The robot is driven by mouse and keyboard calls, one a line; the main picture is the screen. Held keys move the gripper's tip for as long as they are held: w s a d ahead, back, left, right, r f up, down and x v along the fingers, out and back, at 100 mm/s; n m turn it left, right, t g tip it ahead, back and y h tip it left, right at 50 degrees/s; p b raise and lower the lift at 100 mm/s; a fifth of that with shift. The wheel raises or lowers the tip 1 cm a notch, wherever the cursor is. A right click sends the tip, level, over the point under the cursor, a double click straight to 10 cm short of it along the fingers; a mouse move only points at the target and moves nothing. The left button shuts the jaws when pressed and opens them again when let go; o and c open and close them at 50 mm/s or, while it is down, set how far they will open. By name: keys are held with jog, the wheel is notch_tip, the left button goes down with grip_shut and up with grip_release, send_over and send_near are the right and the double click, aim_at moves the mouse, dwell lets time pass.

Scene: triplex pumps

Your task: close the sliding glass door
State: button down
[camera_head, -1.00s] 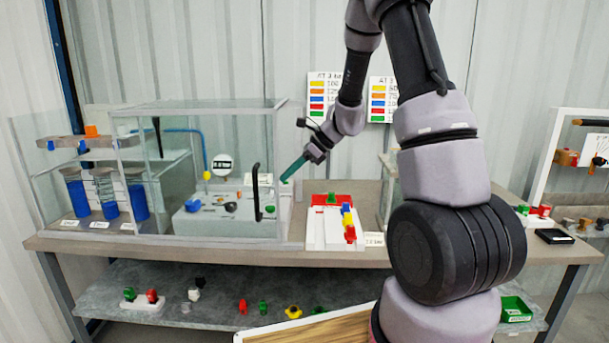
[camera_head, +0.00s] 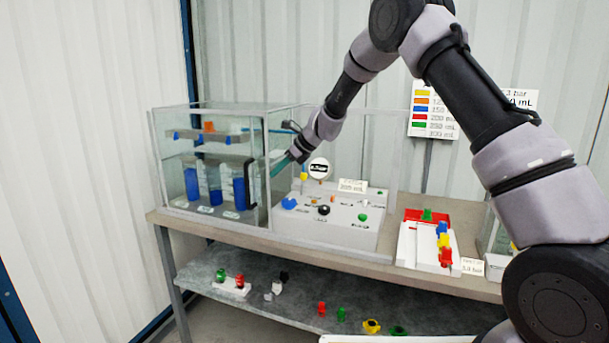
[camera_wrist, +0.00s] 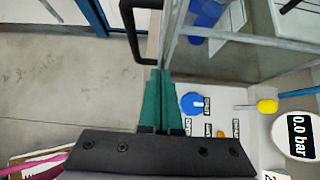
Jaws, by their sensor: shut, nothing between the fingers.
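The glass case (camera_head: 400,150) stands on the bench in the head view. Its sliding glass door (camera_head: 222,165) appears to lie across the left bay, in front of the blue bottles. The door's black upright handle (camera_head: 249,186) is near the middle of the case. The front of the right bay looks uncovered. My gripper (camera_head: 278,165) has its teal fingers shut and empty, just right of the handle. In the wrist view the fingers (camera_wrist: 158,75) lie close to the glass edge and the black handle (camera_wrist: 132,30); I cannot tell whether they touch.
A white pump panel (camera_head: 340,225) with coloured knobs stands in the right bay, near my gripper. Blue bottles (camera_head: 192,185) stand in the left bay. A valve block (camera_head: 425,240) sits right of the case. The lower shelf (camera_head: 300,310) holds small parts. The floor at left is clear.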

jog(key=w+a, duration=0.2)
jog(key=a, duration=0.4)
jog(key=shift+a, duration=0.15)
jog(key=shift+a+r, duration=0.1)
jog(key=shift+r, duration=0.05)
